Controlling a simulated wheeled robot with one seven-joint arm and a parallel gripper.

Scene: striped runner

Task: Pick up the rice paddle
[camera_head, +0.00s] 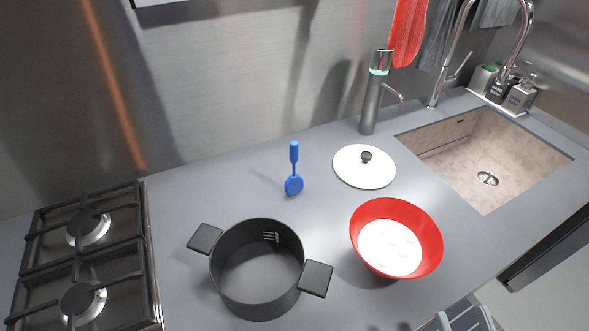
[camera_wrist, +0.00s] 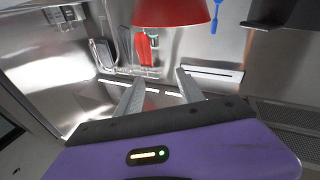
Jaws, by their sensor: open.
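The blue rice paddle (camera_head: 294,184) is on the grey counter behind the black pot, its round head toward the front and its handle toward the back wall. I cannot tell whether it lies flat or stands. Part of it also shows at the top of the wrist view (camera_wrist: 216,14), right of the red bowl. My gripper (camera_wrist: 159,77) is open, with its two grey fingers apart and nothing between them. It is well away from the paddle.
The black two-handled pot (camera_head: 257,307) stands in front of the paddle. The red bowl (camera_head: 427,229) with white contents is at the right, with a white lid (camera_head: 350,168) behind it. The stove (camera_head: 140,257) is at the left and the sink (camera_head: 483,140) at the far right.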

